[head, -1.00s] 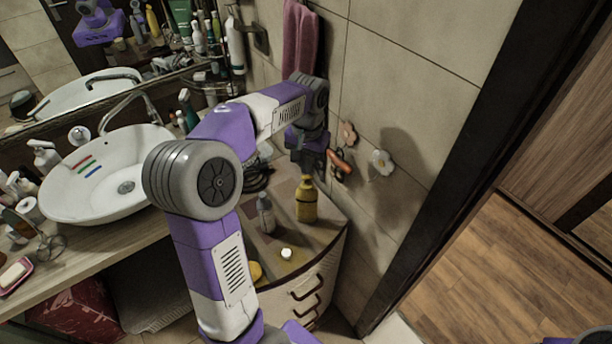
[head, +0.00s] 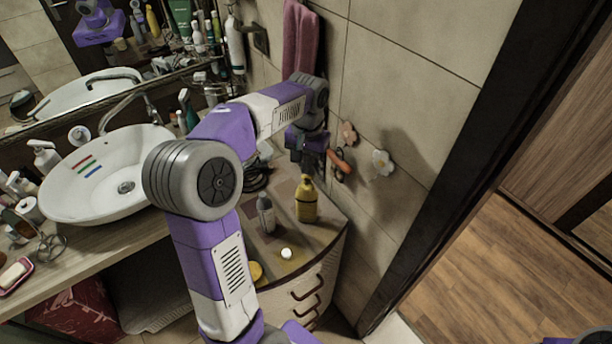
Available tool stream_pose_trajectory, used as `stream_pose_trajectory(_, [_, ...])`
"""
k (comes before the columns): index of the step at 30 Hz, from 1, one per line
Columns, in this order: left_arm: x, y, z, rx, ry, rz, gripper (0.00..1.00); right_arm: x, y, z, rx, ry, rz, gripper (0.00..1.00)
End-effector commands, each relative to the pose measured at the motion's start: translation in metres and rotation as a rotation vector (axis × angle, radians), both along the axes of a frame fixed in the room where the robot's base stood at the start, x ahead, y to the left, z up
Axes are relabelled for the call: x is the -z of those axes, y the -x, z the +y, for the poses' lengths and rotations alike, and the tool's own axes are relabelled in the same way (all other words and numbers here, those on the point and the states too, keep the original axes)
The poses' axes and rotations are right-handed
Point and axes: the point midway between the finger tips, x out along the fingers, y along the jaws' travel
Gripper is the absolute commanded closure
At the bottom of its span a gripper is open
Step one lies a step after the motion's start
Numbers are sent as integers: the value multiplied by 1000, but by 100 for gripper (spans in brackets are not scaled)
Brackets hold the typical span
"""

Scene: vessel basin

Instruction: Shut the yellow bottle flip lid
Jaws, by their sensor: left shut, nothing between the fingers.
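The yellow bottle (head: 306,203) stands upright on the corner cabinet top, near its right edge. Its top shows just below my left gripper (head: 307,172); the lid is too small to tell whether it is open or shut. My left gripper points down over the bottle, close to its top, and is shut with nothing in it. I cannot tell whether the fingertips touch the lid. My right gripper is not in view.
A grey bottle (head: 266,213) stands left of the yellow bottle, and a small white round thing (head: 286,253) lies in front. The tiled wall with flower-shaped hooks (head: 382,163) is close on the right. A white basin (head: 105,175) is at left.

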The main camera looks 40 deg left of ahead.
Motion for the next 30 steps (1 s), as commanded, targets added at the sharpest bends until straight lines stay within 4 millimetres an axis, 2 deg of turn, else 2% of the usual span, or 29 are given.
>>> stream_pose_trajectory(30, [25, 0, 0, 0, 0, 1, 100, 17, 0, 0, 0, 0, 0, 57])
